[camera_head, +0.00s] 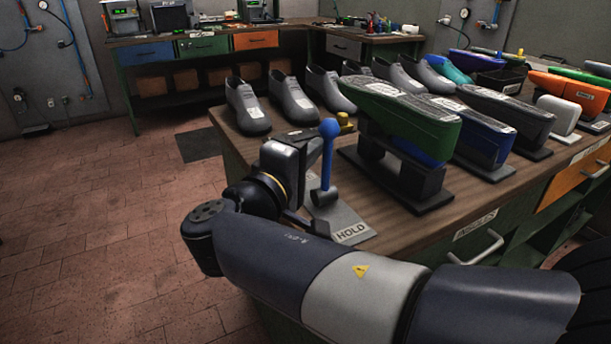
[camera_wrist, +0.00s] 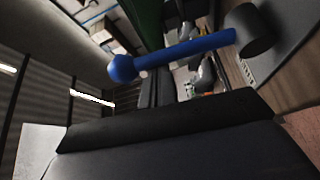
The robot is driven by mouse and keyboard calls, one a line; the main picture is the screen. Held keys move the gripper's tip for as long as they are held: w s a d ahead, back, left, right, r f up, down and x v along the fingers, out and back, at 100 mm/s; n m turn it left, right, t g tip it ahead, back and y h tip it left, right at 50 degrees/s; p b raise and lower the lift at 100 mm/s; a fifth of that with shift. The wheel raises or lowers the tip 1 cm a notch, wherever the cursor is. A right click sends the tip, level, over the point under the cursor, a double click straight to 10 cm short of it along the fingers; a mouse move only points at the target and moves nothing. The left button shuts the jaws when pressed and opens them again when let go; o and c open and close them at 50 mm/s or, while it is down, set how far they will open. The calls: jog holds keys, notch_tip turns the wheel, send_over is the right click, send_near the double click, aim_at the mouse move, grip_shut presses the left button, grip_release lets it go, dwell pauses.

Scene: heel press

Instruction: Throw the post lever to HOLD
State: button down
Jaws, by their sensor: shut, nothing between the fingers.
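The post lever (camera_head: 327,162) is a blue rod with a round blue knob, standing about upright on a grey pivot. Its grey base plate (camera_head: 335,215) sits at the bench's near left corner and carries a HOLD label (camera_head: 352,232) at its near end. My gripper (camera_head: 305,150) is shut and empty, close to the left of the lever in the head view; I cannot tell whether it touches it. In the wrist view the lever (camera_wrist: 185,52) runs across the picture above the dark gripper body (camera_wrist: 170,125), outside the fingers. The fingertips are hard to make out.
A green form on a black stand (camera_head: 400,125) stands just right of the lever. Grey shoes (camera_head: 246,105) line up behind it, and a small yellow piece (camera_head: 345,122) lies close behind the knob. Open floor (camera_head: 90,220) lies to the left.

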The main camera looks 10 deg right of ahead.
aim_at(326, 169)
jog(key=s+m+h+b, duration=0.1)
jog(key=m+b, duration=0.1)
jog(key=b, duration=0.2)
jog(key=s+d+f+m+t+h+b, duration=0.1)
jog(key=s+m+b, duration=0.1)
jog(key=b, duration=0.3)
jog(key=shift+s+d+f, duration=0.15)
jog(key=shift+d, duration=0.05)
jog(key=shift+s+d+m+h+b, duration=0.15)
jog(key=shift+s+m+h+b, duration=0.25)
jog(key=shift+m+b, duration=0.45)
jog(key=shift+r, duration=0.2)
